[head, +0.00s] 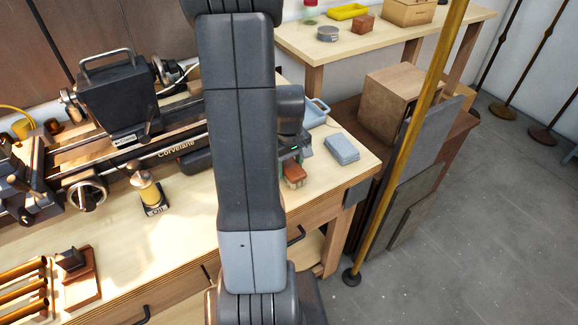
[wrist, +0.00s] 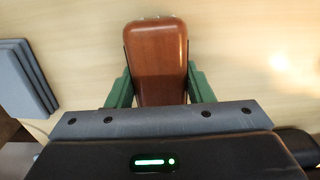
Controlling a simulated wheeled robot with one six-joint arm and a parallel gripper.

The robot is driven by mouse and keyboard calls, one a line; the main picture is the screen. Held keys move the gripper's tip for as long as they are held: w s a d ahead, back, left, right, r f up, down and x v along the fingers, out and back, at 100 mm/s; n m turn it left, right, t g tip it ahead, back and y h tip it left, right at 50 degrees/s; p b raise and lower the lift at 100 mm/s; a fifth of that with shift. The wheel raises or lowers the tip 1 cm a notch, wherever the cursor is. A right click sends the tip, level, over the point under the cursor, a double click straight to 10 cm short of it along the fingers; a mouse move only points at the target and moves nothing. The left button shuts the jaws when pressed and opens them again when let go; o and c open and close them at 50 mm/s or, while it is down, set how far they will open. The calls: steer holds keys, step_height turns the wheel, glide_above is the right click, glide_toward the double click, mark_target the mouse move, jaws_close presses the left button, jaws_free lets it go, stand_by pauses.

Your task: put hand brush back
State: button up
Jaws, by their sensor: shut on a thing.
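The hand brush (wrist: 157,60) has a reddish-brown wooden back, with pale tufts just showing at its far edge in the wrist view. My gripper (wrist: 159,85) is shut on it, with a green finger along each side. In the head view the brush (head: 294,177) is at the right part of the workbench, beyond my arm, low over the pale top or on it. I cannot tell whether it touches the bench. My arm hides part of the bench around it.
A stack of grey-blue pads (head: 342,149) lies to the right of the brush. A light blue tray (head: 316,112) is behind, partly hidden by my arm. A yellow pole (head: 408,150) stands right of the bench.

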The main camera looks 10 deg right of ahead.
mark_target(289, 164)
steer(key=shift+f, duration=0.25)
steer(key=shift+f, duration=0.15)
steer(key=o, duration=1)
steer(key=shift+o, duration=0.2)
step_height(289, 164, up, 12)
steer(key=shift+r, duration=0.25)
